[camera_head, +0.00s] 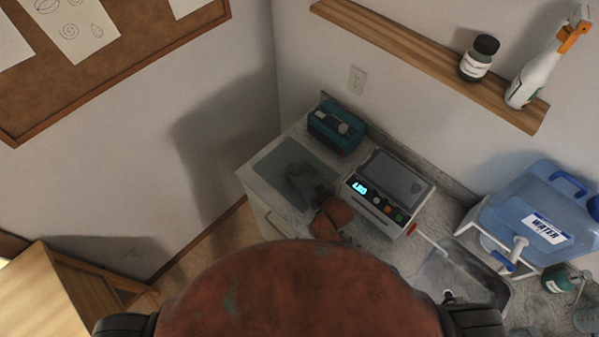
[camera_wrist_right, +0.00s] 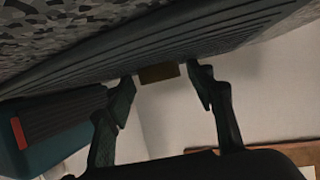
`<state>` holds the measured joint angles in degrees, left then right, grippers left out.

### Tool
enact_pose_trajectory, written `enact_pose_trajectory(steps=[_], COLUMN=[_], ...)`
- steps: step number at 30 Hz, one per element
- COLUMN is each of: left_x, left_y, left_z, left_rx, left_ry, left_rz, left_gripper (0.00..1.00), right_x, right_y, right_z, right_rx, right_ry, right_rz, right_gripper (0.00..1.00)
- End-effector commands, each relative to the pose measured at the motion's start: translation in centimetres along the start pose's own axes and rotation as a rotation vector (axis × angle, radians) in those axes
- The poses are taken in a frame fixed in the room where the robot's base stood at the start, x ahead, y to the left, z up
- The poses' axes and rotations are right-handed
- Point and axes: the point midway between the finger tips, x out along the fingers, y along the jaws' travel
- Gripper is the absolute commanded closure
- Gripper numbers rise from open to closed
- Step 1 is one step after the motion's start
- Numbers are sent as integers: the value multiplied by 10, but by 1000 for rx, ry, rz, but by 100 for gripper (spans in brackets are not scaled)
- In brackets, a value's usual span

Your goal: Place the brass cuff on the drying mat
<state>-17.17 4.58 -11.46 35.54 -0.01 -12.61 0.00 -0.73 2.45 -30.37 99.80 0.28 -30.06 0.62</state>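The drying mat (camera_head: 270,163) is a dark grey rectangle at the left end of the counter. It fills much of the right wrist view as a ridged dark surface (camera_wrist_right: 215,38). My right gripper (camera_head: 299,180) is over the mat in the head view. The wrist view shows its two fingers (camera_wrist_right: 162,84) apart, one on each side of a small brown-gold piece, seemingly the brass cuff (camera_wrist_right: 158,72). A narrow gap shows on the right. The cuff overlaps the mat's edge in this view; I cannot tell whether it touches. The head view hides it. My left gripper is out of view.
A teal box (camera_head: 335,130) stands behind the mat. Further right are a sink (camera_head: 475,290) and a blue water jug (camera_head: 535,210). A wall shelf (camera_head: 420,62) holds two bottles.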

Motion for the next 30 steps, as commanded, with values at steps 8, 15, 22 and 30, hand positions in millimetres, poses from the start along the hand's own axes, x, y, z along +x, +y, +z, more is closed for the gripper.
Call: enact_pose_trajectory(steps=[8,15,22,30], left_x=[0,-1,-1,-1], left_y=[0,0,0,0], left_z=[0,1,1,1], left_rx=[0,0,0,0], left_ry=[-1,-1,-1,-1], left_rz=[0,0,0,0], left_gripper=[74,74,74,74], right_x=[0,-21,-70,-112], right_y=[0,1,0,0], right_z=[0,-1,-1,-2], right_rx=[0,-1,-1,0], right_ry=[0,-2,-1,0], right_rz=[0,1,1,1], right_gripper=[47,47,47,47])
